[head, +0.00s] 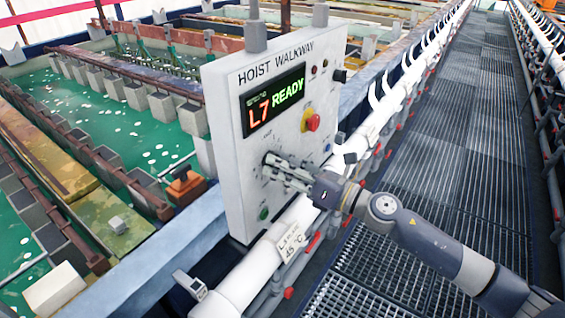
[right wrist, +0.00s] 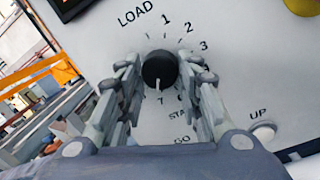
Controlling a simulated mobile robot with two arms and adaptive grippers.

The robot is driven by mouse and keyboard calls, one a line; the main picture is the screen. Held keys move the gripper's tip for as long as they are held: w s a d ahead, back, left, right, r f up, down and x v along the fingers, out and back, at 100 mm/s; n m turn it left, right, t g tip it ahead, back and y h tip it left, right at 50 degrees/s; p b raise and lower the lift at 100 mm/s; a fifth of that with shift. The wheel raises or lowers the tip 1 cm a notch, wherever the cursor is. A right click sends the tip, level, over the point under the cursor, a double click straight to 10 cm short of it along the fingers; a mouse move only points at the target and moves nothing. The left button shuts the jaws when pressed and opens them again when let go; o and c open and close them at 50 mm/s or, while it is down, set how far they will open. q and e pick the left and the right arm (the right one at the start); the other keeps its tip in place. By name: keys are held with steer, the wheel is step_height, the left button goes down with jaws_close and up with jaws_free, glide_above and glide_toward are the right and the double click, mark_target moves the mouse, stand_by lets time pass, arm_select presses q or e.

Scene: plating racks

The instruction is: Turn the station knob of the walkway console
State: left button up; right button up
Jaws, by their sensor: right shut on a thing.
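The walkway console (head: 228,110) is a pale grey box labelled HOIST WALKWAY. Its dark display (head: 275,98) reads L7 READY. The station knob (right wrist: 159,69) is a round black dial with a light pointer line. The line points down, near the 7 on the printed scale, which also shows LOAD, 1, 2 and 3. My right gripper (head: 275,165) reaches the console front from the right. In the right wrist view its two fingers stand either side of the knob, shut on it. The fingers hide part of the scale. My left gripper is not in view.
A red button on a yellow base (head: 312,122) sits above the knob on the panel. A green button (head: 264,213) is low on it. A white pipe rail (head: 238,285) runs past the console. Green tanks lie to the left, and a grated walkway (head: 445,150) lies clear to the right.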

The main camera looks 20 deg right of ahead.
steer(key=m+p, duration=0.2)
steer(key=m, duration=0.4)
steer(key=m+t+h+p, duration=0.1)
steer(key=m+p, duration=0.1)
steer(key=m, duration=0.3)
steer(key=shift+r+m+p, duration=0.15)
steer(key=shift+m+p, duration=0.2)
steer(key=shift+m, duration=0.05)
steer(key=o, duration=1.1)
steer(key=shift+c, duration=0.2)
steer(key=shift+s, duration=0.1)
steer(key=v, duration=1.2)
